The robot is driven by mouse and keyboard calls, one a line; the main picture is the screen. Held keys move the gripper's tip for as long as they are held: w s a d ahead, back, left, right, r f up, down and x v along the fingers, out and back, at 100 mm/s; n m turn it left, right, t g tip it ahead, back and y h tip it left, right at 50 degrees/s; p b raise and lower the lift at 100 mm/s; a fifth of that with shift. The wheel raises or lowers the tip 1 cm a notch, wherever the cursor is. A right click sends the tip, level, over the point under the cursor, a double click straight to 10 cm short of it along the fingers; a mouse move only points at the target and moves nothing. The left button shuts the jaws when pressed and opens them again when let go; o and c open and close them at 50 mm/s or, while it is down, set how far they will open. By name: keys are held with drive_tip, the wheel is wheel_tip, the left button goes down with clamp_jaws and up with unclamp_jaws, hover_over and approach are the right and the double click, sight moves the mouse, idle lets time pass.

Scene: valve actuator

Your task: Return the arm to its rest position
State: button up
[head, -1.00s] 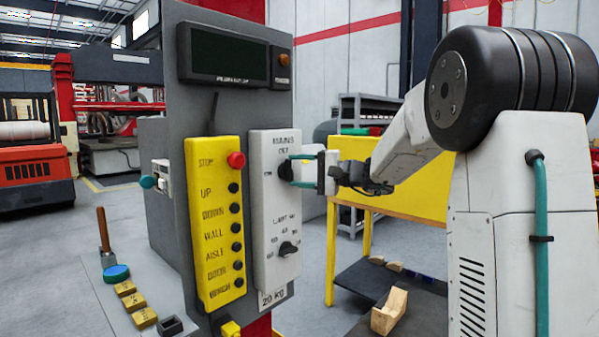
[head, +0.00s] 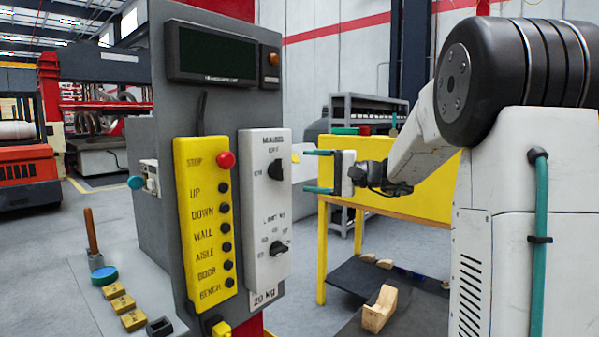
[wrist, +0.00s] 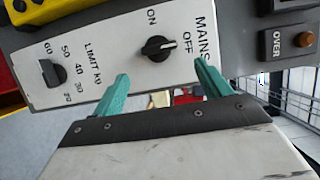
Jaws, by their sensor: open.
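My gripper (head: 318,171) is open and empty, with two teal fingers apart, in the head view just right of the white switch panel (head: 263,210). The upper black MAINS knob (head: 275,170) is apart from the fingers. In the wrist view, the teal fingers (wrist: 162,92) show in front of the panel, and the MAINS knob (wrist: 158,48) lies beyond the gap between them. Its white mark points toward OFF. The lower LIMIT knob (head: 279,248) also shows in the wrist view (wrist: 51,73). My arm reaches in from the right.
A yellow button box (head: 207,225) with a red stop button (head: 226,160) is left of the switch panel, on a grey column (head: 160,110). A yellow-sided bench (head: 430,190) stands behind my arm. A wooden block (head: 380,310) lies on a dark surface below.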

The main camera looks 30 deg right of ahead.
drive_tip(key=shift+s+d, duration=0.35)
drive_tip(key=shift+s, duration=0.05)
drive_tip(key=s+a+f+n+g+h, duration=0.2)
drive_tip(key=s+a+f+g+h, duration=0.1)
drive_tip(key=s+a+f+g, duration=0.9)
drive_tip(key=s+a+f+n+h, duration=0.1)
drive_tip(key=s+a+n+h, duration=0.1)
drive_tip(key=s, duration=0.6)
drive_tip(key=s+a+f+n+h, duration=0.2)
drive_tip(key=s+n+h, duration=0.1)
drive_tip(key=s, duration=0.5)
drive_tip(key=s+a+f+n+h, duration=0.2)
drive_tip(key=s+h, duration=0.1)
drive_tip(key=s, duration=0.5)
drive_tip(key=shift+f+n+h, duration=0.25)
drive_tip(key=shift+n+h, duration=0.15)
drive_tip(key=shift+w, duration=0.1)
